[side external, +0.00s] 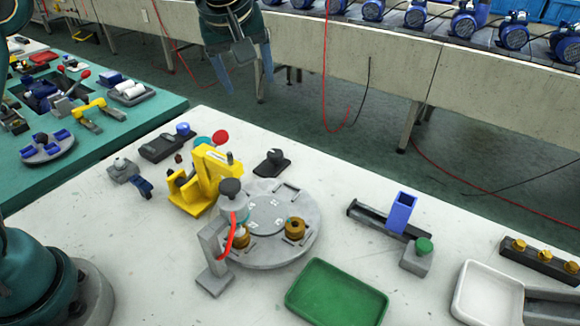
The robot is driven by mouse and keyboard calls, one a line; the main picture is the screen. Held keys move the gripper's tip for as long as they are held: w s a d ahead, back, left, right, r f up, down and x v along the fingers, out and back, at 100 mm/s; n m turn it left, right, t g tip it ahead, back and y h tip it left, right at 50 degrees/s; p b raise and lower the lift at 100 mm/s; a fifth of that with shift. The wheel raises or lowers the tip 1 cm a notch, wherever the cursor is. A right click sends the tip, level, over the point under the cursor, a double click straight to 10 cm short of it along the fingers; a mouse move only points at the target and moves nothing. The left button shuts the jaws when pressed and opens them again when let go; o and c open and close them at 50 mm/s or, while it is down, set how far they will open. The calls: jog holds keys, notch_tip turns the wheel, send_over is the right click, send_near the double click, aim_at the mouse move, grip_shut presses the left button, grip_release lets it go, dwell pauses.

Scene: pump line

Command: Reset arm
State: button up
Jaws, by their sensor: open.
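My gripper (243,82) hangs at the top of the side external view, above and behind the far edge of the white table (130,213). Its two blue-grey fingers point down and stand apart. Nothing is between them. It is well clear of everything on the table. Below it on the table is a round grey turntable (292,250) with two brass-coloured parts, one of them (295,229) in plain view. A yellow fixture (207,178) stands at the turntable's left rear.
A green tray (337,293) and a white tray (487,293) lie at the front. A blue block (401,211) stands on a dark rail. A grey block with a green button (424,245) is beside it. A conveyor with several blue pumps (463,24) runs behind. A red cable (325,80) hangs right of my gripper.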

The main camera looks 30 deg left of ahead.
jog(key=s+a+r+m+t+h, duration=0.1)
jog(key=s+r+m, duration=0.1)
jog(key=s, duration=0.5)
jog(key=s+a+r+m, duration=0.1)
jog(key=s+r, duration=0.2)
jog(key=s, duration=0.5)
jog(key=s+d+f+m+h, duration=0.1)
jog(key=s+d+f+m, duration=0.1)
jog(key=s+f+m, duration=0.4)
jog(key=s+f, duration=0.2)
jog(key=s, duration=0.1)
jog(key=shift+s+f+m+g+h, duration=0.15)
jog(key=shift+f+m+g+h, duration=0.15)
jog(key=shift+f, duration=0.1)
